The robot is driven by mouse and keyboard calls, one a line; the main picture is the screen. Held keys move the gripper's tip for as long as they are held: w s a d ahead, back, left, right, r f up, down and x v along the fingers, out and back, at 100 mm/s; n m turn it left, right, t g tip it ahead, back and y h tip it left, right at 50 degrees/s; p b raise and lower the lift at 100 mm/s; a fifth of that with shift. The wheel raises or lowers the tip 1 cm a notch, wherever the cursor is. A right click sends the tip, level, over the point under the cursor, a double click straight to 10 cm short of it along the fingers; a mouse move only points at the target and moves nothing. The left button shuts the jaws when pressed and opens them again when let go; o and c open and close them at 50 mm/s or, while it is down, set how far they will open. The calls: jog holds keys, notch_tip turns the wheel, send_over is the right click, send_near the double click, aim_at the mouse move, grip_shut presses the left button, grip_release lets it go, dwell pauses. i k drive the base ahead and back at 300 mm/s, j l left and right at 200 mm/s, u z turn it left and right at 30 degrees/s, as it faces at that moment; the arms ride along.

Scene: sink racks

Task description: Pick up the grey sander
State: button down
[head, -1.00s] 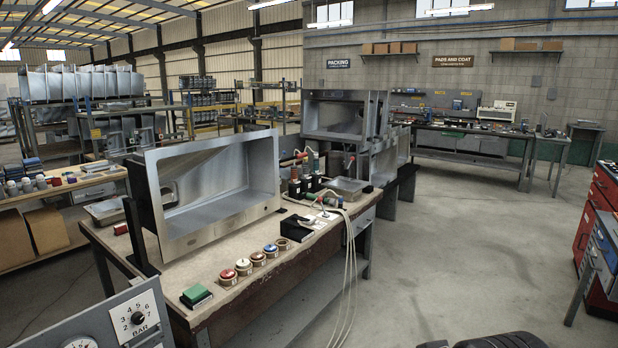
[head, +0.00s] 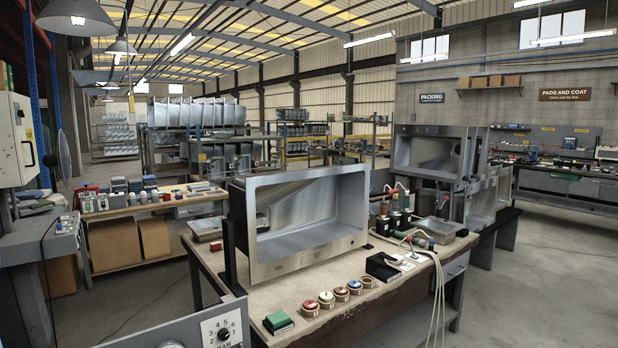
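I cannot single out a grey sander for certain. Several dark upright air tools (head: 395,222) with hoses stand at the right rear of the near workbench (head: 335,313), beside a large steel sink (head: 258,262). A smaller hand tool (head: 420,240) with red and green parts lies just in front of them, with pale hoses (head: 439,290) hanging over the bench's right edge. These tools are small and partly overlap, so their exact shapes and colours are unclear. My gripper is not in view.
Several round discs (head: 326,299), a green block (head: 278,321) and a black box (head: 382,266) lie along the bench front. A grey dial panel (head: 220,328) stands at the lower left. A shelf table (head: 165,203) stands behind. Floor is clear at the right.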

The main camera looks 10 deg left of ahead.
aim_at(394, 214)
jog(key=i+l+u, duration=0.1)
jog(key=i, duration=0.4)
jog(key=i+l+u, duration=0.1)
jog(key=i+l, duration=0.15)
jog(key=i, duration=0.2)
